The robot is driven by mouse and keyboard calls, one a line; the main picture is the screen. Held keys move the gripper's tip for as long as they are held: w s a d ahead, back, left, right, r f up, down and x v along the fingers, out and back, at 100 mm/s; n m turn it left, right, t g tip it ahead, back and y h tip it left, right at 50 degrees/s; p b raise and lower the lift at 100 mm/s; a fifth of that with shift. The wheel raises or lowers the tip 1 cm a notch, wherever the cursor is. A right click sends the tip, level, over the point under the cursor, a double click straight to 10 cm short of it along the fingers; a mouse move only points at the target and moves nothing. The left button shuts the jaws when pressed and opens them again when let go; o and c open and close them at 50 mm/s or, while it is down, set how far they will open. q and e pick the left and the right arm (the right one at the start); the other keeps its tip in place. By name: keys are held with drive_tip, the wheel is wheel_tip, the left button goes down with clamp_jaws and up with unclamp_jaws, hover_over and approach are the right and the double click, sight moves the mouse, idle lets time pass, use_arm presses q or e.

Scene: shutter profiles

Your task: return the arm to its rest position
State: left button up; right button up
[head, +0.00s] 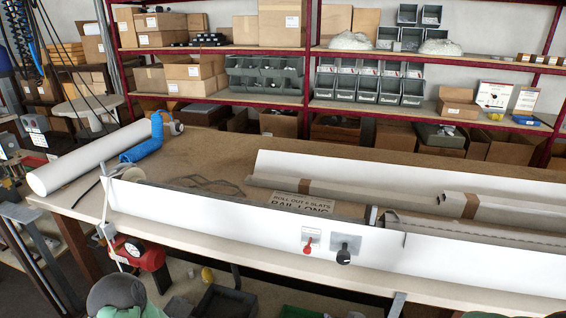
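Neither of my grippers shows in the head view. A dark rounded part with green at the bottom left edge, and a green sliver at the bottom right edge, may be parts of my own arms; I cannot tell their pose. The workbench (225,143) has a long white shutter box with a front panel (200,213) on it. Grey slat profiles (380,198) lie inside it, beside a printed sign (303,203). No gripper is seen touching any of these.
A white roll (85,163) and a blue hose (146,145) lie at the bench's left end. A red switch (308,246) and a black knob (343,256) sit on the front panel. Shelves with grey bins (265,75) and cartons (187,75) stand behind. The bench's back left is mostly clear.

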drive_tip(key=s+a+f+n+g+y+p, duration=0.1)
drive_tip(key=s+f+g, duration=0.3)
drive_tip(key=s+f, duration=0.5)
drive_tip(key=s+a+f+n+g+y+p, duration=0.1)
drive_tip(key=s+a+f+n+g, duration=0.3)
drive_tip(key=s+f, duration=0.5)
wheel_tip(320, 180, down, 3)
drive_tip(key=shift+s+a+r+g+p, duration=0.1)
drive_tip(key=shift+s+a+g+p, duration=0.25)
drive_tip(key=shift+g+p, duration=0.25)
